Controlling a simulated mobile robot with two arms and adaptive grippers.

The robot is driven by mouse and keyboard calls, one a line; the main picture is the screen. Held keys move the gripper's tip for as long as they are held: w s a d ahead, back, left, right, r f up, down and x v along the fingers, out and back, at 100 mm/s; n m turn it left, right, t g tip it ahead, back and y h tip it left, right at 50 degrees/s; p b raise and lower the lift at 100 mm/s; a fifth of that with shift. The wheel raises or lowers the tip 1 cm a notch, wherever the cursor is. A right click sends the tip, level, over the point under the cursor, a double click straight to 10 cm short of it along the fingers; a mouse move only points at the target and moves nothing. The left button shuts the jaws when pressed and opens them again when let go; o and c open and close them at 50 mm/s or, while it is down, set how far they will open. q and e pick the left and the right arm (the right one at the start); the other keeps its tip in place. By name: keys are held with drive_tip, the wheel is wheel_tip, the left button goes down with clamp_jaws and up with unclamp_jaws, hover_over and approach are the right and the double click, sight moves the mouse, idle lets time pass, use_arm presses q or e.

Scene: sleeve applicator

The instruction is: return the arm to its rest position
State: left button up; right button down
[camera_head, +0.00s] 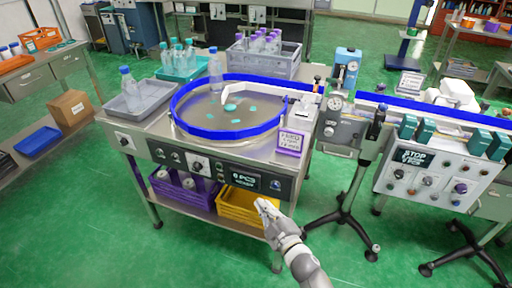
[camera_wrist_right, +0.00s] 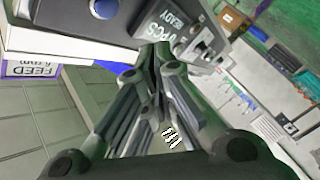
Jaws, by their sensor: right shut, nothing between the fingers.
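My right gripper (camera_head: 264,207) is in front of the sleeve applicator bench, below its front panel (camera_head: 235,178) and near the yellow crate on the lower shelf. Its fingers are together and hold nothing. In the right wrist view the fingers (camera_wrist_right: 157,55) meet close to the machine's front panel and display; I cannot tell whether they touch it. My right arm (camera_head: 308,270) comes in from the bottom of the head view. My left gripper is not in view.
Below are a purple crate (camera_head: 182,199) and a yellow crate (camera_head: 232,212). A control box on wheeled legs (camera_head: 444,180) stands right. Green floor is open at front left.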

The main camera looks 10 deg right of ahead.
drive_tip(key=s+d+f+m+g+h, duration=0.1)
drive_tip(key=s+f+m+g, duration=0.15)
drive_tip(key=s+f, duration=0.55)
drive_tip(key=s+d+f+m+g+h, duration=0.1)
drive_tip(key=s+f+g, duration=0.25)
drive_tip(key=f, duration=0.75)
drive_tip(key=s+d+f+m+g+h, duration=0.1)
drive_tip(key=s+d+f+m+g, duration=0.1)
drive_tip(key=s+f, duration=0.65)
drive_tip(key=s+d+f+m+g, duration=0.1)
drive_tip(key=s+f+g, duration=0.3)
drive_tip(key=s, duration=1)
drive_tip(key=s+d+f+m+g, duration=0.2)
drive_tip(key=s+f+m+g, duration=0.1)
drive_tip(key=s+f, duration=0.8)
drive_tip(key=s, duration=0.4)
drive_tip(key=shift+s+d+g+h, duration=0.15)
drive_tip(key=shift+d+g+h, duration=0.15)
drive_tip(key=shift+g, duration=0.1)
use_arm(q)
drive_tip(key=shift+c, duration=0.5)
